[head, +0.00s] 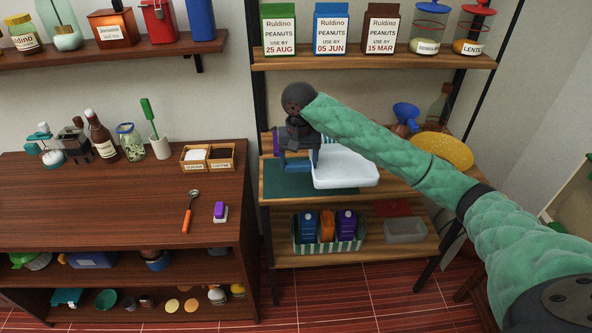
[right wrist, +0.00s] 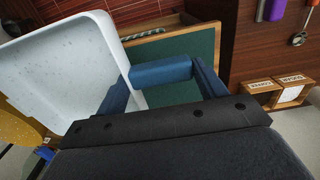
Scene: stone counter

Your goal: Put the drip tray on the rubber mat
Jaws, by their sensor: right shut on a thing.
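The drip tray (head: 350,170) is a white, shallow, rounded tray on the middle shelf level of the rack. It overlaps the right part of the dark green rubber mat (head: 285,180), and I cannot tell whether it rests on it or hangs just above. In the right wrist view the tray (right wrist: 65,60) fills the upper left, with the green mat (right wrist: 185,52) beside and behind it. My right gripper (head: 299,163), with blue fingers (right wrist: 160,75), is shut on the tray's left edge. My left gripper is not in view.
A yellow oval item (head: 442,151) and a blue funnel (head: 406,114) stand right of the tray. A striped basket (head: 328,243) with cartons is on the shelf below. Peanut cartons (head: 331,30) line the shelf above. The wooden counter (head: 90,195) at left has much free room.

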